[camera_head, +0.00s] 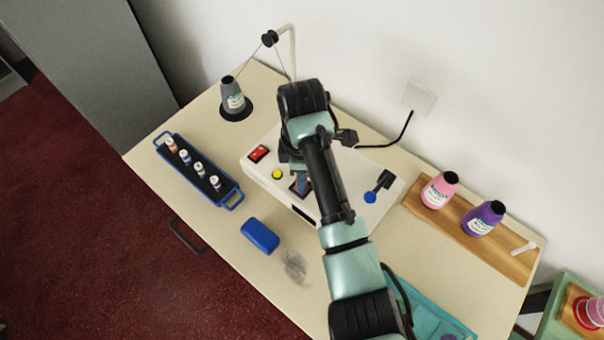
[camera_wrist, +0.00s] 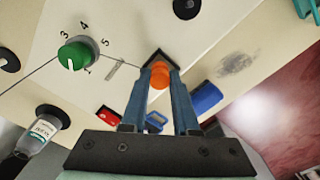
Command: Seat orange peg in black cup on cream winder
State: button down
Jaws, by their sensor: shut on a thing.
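The orange peg (camera_wrist: 160,74) is between the two blue fingertips of my gripper (camera_wrist: 162,82) in the wrist view. My gripper is shut on it. The black cup (camera_wrist: 156,55) is a dark square opening on the cream winder (camera_wrist: 120,22), and the peg's end overlaps it in that view. I cannot tell how deep the peg is in the cup. In the head view my gripper (camera_head: 301,182) points down at the winder (camera_head: 333,198), over the dark cup (camera_head: 294,189); the peg is hidden there by the fingers and arm.
The winder carries a red switch (camera_head: 259,153), a yellow button (camera_head: 278,174), a blue-tipped lever (camera_head: 371,197) and a green knob (camera_wrist: 73,54).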

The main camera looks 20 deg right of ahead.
jog(key=c, duration=0.6)
grip_release()
jog(key=shift+r, duration=0.1)
notch_tip(320, 180, up, 13)
jog(key=p, duration=0.5)
jog(key=shift+p, duration=0.4)
